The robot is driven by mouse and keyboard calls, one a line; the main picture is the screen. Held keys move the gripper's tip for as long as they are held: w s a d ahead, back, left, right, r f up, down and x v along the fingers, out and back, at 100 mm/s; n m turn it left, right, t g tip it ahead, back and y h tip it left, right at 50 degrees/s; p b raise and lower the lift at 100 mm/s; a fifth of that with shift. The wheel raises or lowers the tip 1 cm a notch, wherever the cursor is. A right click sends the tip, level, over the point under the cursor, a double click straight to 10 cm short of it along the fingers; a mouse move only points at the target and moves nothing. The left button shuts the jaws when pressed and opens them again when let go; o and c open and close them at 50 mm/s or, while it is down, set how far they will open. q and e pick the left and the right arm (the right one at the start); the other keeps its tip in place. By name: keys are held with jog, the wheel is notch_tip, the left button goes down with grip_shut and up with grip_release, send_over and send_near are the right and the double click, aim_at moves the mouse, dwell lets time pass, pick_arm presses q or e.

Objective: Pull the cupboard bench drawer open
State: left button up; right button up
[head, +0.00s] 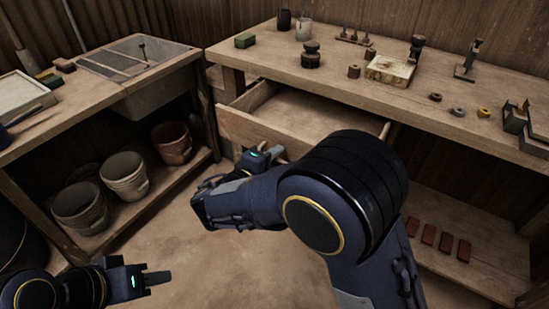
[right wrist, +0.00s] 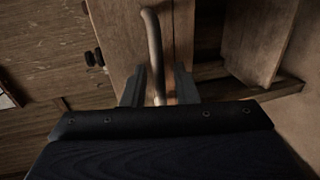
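The cupboard bench drawer (head: 250,128) stands pulled out from under the bench top, with its empty inside showing in the head view. Its drawer front (right wrist: 124,40) and bar handle (right wrist: 154,42) show in the right wrist view. My right gripper (head: 277,153) is at the drawer front. Its fingers (right wrist: 160,84) stand on either side of the handle, with a visible gap on the right side, so it looks open around the bar. My right arm hides part of the drawer front in the head view. My left gripper (head: 158,279) is low at the left, away from the drawer; its finger gap is unclear.
The bench top (head: 330,80) carries small tools, jars and a press. Red tiles (head: 447,243) lie on the shelf below, at right. A sink bench (head: 130,85) stands at left, with pots (head: 125,175) on its lower shelf. The floor (head: 190,250) between is clear.

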jog(key=v, duration=0.7)
jog(key=shift+s+a+p, duration=0.2)
jog(key=shift+s+p, duration=0.05)
jog(key=shift+p, duration=0.1)
